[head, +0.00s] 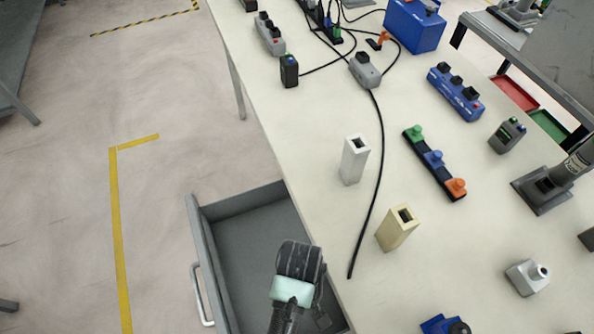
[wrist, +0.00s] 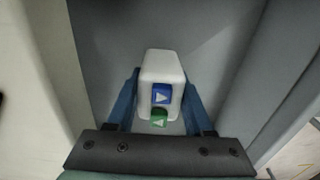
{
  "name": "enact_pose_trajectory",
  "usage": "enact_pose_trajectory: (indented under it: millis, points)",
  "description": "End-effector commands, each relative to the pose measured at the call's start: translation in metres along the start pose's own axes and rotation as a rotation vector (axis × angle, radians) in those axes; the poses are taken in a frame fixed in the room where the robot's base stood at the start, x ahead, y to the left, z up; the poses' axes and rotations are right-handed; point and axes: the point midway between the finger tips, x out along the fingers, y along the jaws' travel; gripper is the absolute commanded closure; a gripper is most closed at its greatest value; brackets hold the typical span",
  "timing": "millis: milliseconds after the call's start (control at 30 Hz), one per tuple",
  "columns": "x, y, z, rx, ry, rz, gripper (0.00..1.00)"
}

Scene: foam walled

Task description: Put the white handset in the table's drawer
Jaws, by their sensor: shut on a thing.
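The white handset (wrist: 162,68) shows in the wrist view, with a blue arrow button and a green arrow button on its near end. My gripper (wrist: 161,98) is shut on it, with a blue finger against each side. In the head view my gripper's dark wrist (head: 299,262) is over the open grey drawer (head: 233,210) of the table (head: 330,100). The handset and the fingertips are hidden there. In the wrist view the drawer's grey floor (wrist: 100,35) lies behind the handset. I cannot tell whether the handset touches it.
A white block (head: 354,160) and a cream block (head: 397,228) with square holes stand on the table near the drawer. A black cable (head: 379,170) runs between them. Several control boxes and a blue case (head: 414,25) are farther off. Clear floor lies left of the drawer.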

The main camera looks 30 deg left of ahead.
Motion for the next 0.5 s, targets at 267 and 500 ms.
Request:
enact_pose_trajectory:
  millis: [267, 500]
  points:
    - [0.035, 0.0, 0.0, 0.001, 0.0, 0.0, 1.0]
    - [0.043, 0.001, -0.001, 0.001, 0.002, 0.001, 1.0]
